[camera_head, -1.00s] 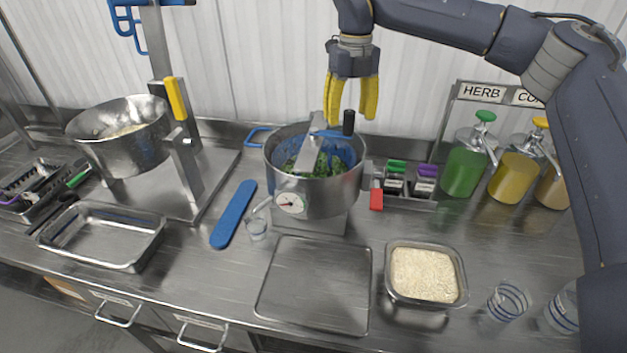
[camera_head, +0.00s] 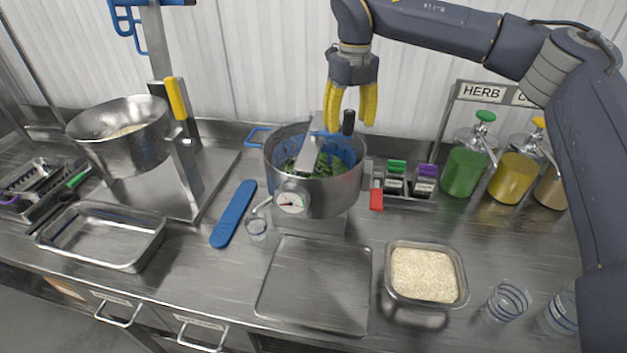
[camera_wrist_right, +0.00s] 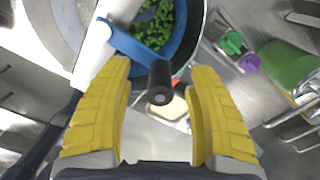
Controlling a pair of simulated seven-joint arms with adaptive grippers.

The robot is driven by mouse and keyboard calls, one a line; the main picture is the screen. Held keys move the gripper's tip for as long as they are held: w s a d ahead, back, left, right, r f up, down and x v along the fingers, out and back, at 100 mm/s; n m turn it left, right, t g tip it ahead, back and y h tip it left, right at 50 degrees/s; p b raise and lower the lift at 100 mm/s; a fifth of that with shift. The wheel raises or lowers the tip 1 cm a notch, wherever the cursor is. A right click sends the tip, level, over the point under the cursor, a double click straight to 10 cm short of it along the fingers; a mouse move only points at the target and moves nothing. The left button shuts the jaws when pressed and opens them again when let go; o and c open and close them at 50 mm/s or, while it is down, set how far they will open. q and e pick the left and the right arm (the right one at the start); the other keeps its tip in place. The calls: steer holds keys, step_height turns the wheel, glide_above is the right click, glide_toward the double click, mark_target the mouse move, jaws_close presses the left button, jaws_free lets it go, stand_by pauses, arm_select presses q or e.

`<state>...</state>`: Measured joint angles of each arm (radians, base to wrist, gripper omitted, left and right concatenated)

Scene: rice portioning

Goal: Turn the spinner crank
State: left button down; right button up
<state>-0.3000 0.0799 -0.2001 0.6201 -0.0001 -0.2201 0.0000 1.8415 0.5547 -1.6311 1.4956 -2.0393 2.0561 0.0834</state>
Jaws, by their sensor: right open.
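The spinner (camera_head: 318,197) is a steel bowl with a blue basket and green leaves inside, at the middle of the counter. A flat bar crosses its top, and the crank's black knob (camera_head: 348,122) stands upright at the bar's right. My right gripper (camera_head: 350,128) is open with yellow fingers, right at the knob. In the right wrist view the black knob (camera_wrist_right: 160,82) and the blue crank arm (camera_wrist_right: 130,42) show between and beyond the open fingers (camera_wrist_right: 162,95). I cannot tell whether the fingers touch the knob. My left gripper is not in view.
A tilted steel pan (camera_head: 120,150) on a stand is at the left. A blue paddle (camera_head: 234,214) lies left of the spinner. A red handle (camera_head: 376,198) juts out at its right. A rice tray (camera_head: 427,305) and an empty flat tray (camera_head: 312,310) are in front.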

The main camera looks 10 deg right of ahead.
steer(key=shift+f, duration=0.65)
steer(key=shift+r, duration=0.45)
stand_by(0.5)
jaws_close()
